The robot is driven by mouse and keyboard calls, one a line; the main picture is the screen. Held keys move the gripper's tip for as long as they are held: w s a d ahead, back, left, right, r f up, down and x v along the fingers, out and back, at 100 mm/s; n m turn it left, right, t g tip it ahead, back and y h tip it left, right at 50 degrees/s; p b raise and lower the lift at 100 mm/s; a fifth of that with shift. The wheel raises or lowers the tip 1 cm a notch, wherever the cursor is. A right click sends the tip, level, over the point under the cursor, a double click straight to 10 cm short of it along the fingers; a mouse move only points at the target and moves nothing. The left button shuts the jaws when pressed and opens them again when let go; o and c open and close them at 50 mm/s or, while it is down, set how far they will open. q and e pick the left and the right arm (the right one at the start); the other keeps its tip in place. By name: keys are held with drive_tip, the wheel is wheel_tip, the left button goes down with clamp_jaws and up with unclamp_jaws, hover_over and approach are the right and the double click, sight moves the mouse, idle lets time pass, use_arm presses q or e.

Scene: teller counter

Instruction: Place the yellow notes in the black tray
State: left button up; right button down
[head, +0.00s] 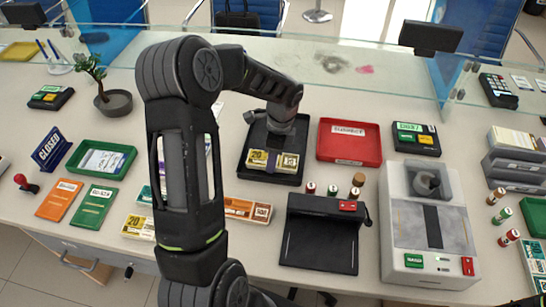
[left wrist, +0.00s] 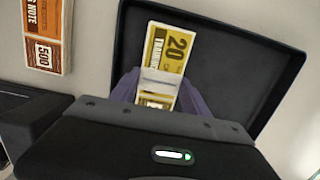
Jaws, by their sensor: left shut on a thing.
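The yellow notes (head: 259,157) are a banded bundle marked 20, and they also show in the left wrist view (left wrist: 167,48). My left gripper (head: 274,158) is shut on the bundle, with a finger on each side of its pale band in the left wrist view (left wrist: 158,90). The bundle is within the outline of the black tray (head: 256,136), near its front side. I cannot tell whether it touches the tray floor. The tray also fills much of the left wrist view (left wrist: 235,55). My right gripper is not in view.
A red tray (head: 349,145) stands right of the black tray. Orange notes (head: 240,207) lie in front of it, and another yellow bundle (head: 137,228) lies at front left. A black device (head: 320,240) and a grey counting machine (head: 430,225) stand at front right. A glass screen (head: 340,70) runs behind.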

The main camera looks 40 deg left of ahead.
sight(278, 160)
use_arm(q)
drive_tip(key=shift+f, duration=0.15)
drive_tip(key=o, duration=1.6)
wheel_tip(278, 160, up, 12)
drive_tip(key=d+p, duration=0.1)
drive_tip(key=p, duration=0.7)
drive_tip(key=shift+w+d+p, duration=0.15)
drive_tip(key=shift+w+p, duration=0.15)
drive_tip(key=shift+w, duration=0.1)
